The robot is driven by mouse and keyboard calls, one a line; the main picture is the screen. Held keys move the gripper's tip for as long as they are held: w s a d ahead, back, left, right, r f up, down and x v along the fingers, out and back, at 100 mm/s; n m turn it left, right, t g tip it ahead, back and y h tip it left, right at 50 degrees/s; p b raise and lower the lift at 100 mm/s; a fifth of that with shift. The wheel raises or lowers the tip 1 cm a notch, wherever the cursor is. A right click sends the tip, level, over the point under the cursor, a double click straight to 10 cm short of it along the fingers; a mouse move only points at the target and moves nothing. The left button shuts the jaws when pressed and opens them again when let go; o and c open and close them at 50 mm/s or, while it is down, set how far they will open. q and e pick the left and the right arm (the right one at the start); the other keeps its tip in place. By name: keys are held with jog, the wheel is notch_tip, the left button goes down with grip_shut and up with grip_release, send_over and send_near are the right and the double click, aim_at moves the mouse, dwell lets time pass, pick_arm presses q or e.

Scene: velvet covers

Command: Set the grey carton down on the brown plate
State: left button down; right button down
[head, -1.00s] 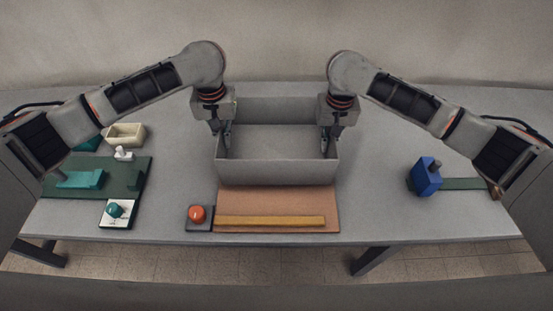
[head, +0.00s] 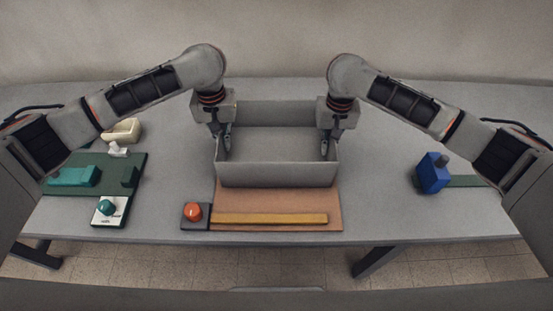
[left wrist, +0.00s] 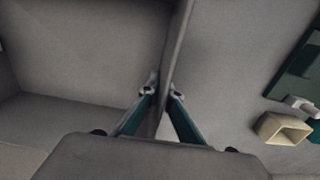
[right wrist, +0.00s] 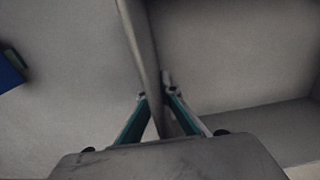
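The grey carton (head: 277,174) is an open-topped box in the middle of the head view. My left gripper (head: 224,146) is shut on its left wall, one finger inside and one outside, as the left wrist view shows (left wrist: 162,92). My right gripper (head: 327,146) is shut on its right wall in the same way, also in the right wrist view (right wrist: 156,94). The carton looks level and empty. The brown plate (head: 270,203) lies at the table's front edge. The carton's front hides the plate's rear part; I cannot tell whether they touch.
A yellow bar (head: 270,219) lies along the plate's front. An orange-red button on a dark base (head: 193,212) stands at its left. A green board (head: 125,175), a teal-knobbed box (head: 107,210) and a cream bin (head: 122,131) are left. A blue block (head: 433,174) is right.

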pick_arm(q)
jog(key=shift+a+f, duration=0.15)
jog(key=shift+f, duration=0.3)
pick_arm(e)
jog(key=shift+d+f, duration=0.2)
jog(key=shift+f, duration=0.25)
pick_arm(q)
jog(key=c, duration=2.6)
grip_release()
jog(key=shift+b, duration=0.3)
jog(key=shift+c, duration=0.2)
pick_arm(e)
jog(key=c, duration=2.6)
grip_release()
jog(key=shift+f, duration=0.1)
jog(key=shift+c, duration=0.2)
pick_arm(q)
jog(key=o, duration=0.4)
jog(key=shift+c, duration=0.2)
pick_arm(e)
jog(key=o, duration=0.4)
jog(key=shift+c, duration=0.2)
jog(key=shift+a, duration=0.1)
pick_arm(q)
jog(key=shift+r, duration=0.15)
notch_tip(320, 180, up, 12)
jog(key=shift+f, duration=0.15)
pick_arm(e)
jog(key=shift+r, duration=0.2)
notch_tip(320, 180, up, 12)
